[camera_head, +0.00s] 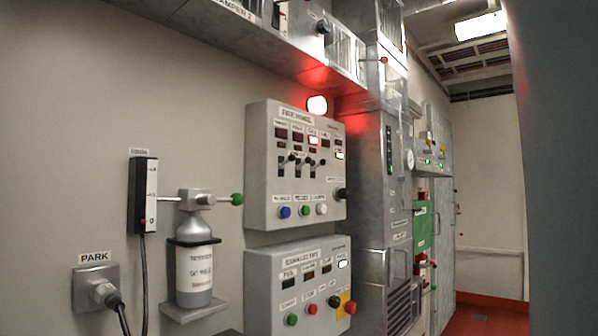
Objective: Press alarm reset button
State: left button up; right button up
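A grey fire panel (258,165) is mounted on the wall in the middle of the view. Its lower row has a blue button (285,212), a green button (305,210) and a white button (321,209). A black knob (341,194) is at its right edge. Several switches and small displays sit above, one lit red. The button labels are too small to read surely, so I cannot tell which one is the alarm reset. A red-white lamp (317,105) glows above the panel. Neither gripper is in view.
A second panel (262,262) below has green, red and black buttons and a red knob on a yellow plate (346,304). A gas bottle (194,270) stands on a wall bracket at left. A metal cabinet (371,190) stands right of the panels. Red floor (485,320) shows at right.

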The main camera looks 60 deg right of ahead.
aim_at(305, 211)
jog(key=z, duration=1.9)
